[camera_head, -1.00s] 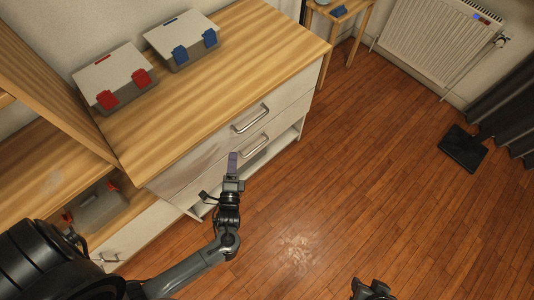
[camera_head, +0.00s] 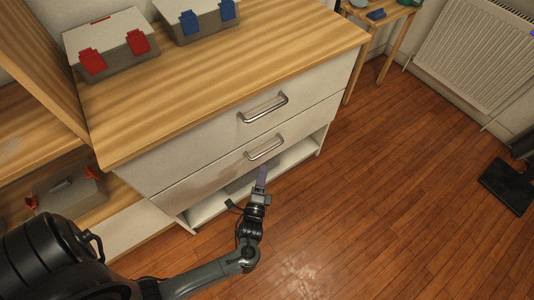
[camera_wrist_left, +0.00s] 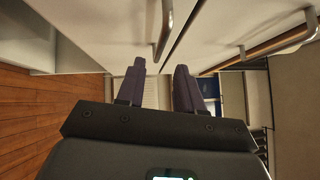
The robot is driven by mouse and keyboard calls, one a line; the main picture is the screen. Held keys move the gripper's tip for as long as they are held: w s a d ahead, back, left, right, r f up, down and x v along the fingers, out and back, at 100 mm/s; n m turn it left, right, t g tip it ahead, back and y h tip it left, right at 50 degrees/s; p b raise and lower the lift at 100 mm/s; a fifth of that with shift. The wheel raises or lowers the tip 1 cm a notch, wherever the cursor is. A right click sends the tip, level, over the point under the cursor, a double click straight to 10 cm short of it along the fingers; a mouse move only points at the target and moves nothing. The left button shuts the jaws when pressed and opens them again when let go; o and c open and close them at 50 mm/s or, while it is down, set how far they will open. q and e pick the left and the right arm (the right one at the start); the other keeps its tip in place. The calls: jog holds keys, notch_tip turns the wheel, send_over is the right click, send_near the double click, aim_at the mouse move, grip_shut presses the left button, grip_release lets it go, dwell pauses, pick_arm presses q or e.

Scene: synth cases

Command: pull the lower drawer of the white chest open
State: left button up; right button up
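The white chest (camera_head: 180,167) has a wooden top and two drawer fronts, both looking shut. The lower drawer (camera_head: 215,172) has a metal bar handle (camera_head: 264,147); this handle also shows in the left wrist view (camera_wrist_left: 164,28). The upper drawer has a similar handle (camera_head: 264,108). My left gripper (camera_head: 262,175) is just in front of and below the lower handle in the head view. In the left wrist view its two purple fingers (camera_wrist_left: 159,65) are apart, with the lower handle just ahead of the gap, not clearly between them. My right gripper is not in view.
Cases with red latches (camera_head: 110,43) and blue latches (camera_head: 197,17) stand on the chest top. An open compartment (camera_head: 300,152) lies under the lower drawer. A small wooden table (camera_head: 378,38) and a radiator (camera_head: 470,60) stand at the right. The wooden floor (camera_head: 400,180) before the chest is clear.

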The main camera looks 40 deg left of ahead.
aim_at(267, 151)
pick_arm(q)
jog(key=shift+b+x, duration=1.75)
jog(key=shift+x, duration=2.75)
jog(key=shift+s, duration=0.1)
grip_shut()
